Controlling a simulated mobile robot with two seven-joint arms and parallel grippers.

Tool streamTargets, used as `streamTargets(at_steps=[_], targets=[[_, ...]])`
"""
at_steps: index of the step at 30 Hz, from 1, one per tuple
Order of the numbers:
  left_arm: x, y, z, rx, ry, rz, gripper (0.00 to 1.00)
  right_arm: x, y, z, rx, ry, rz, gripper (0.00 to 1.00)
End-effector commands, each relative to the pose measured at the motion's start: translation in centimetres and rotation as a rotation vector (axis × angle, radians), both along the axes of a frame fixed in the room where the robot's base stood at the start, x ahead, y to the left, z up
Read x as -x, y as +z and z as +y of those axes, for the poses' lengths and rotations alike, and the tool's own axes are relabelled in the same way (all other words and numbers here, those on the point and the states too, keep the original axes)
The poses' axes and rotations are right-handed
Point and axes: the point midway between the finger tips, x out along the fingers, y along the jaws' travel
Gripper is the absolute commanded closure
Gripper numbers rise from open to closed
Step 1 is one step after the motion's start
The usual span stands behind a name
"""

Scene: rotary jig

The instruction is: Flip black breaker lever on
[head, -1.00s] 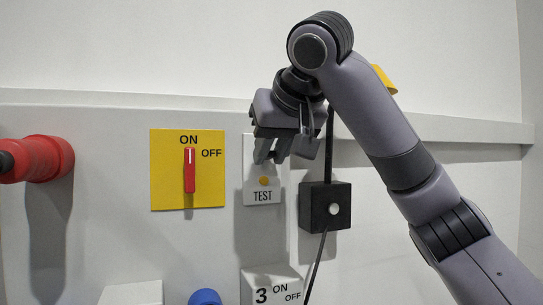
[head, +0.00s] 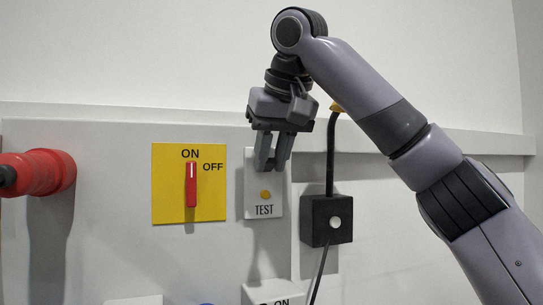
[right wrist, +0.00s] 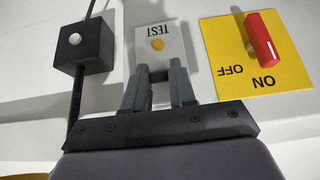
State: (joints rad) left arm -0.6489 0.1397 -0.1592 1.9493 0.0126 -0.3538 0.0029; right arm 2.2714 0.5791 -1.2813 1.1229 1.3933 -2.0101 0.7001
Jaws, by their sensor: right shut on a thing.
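My right gripper (head: 271,160) comes down in front of the upper half of the white TEST plate (head: 250,200), which has an amber round button (head: 265,195). In the right wrist view its two grey fingers (right wrist: 158,80) are close together over that plate, shut on a small dark piece, apparently the black breaker lever. The fingers hide most of the lever, so its exact angle cannot be told. My left gripper is out of view.
A yellow plate (head: 165,205) with a red ON/OFF lever (head: 191,185) sits left of the TEST plate. A black box (head: 320,232) with a white button and cable stands close on the right. A red cylinder (head: 45,173) juts out far left. A labelled ON box (head: 262,290) is below.

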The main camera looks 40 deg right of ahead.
Motion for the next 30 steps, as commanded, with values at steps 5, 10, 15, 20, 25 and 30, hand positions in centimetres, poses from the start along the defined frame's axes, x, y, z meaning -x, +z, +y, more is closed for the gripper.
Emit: streamTargets(at_steps=[5, 10, 15, 20, 25, 30], targets=[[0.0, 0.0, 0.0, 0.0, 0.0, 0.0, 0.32, 0.0, 0.1, 0.0, 0.0, 0.0, -0.002, 1.0], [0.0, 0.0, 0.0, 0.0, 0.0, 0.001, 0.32, 0.0, 0.1, 0.0, 0.0, 0.001, -0.002, 0.49], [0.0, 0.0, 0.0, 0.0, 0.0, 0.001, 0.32, 0.0, 0.0, 0.0, 0.0, 0.0, -0.001, 0.49], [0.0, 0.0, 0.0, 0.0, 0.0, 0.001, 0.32, 0.1, 0.2, 0.0, 0.0, 0.0, -0.001, 0.49], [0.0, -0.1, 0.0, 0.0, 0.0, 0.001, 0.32, 0.8, 1.3, 0.2, 0.0, -0.001, -0.003, 0.49], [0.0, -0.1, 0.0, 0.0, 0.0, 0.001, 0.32, 2.0, 3.3, 0.5, 0.001, 0.0, -0.005, 0.49]])
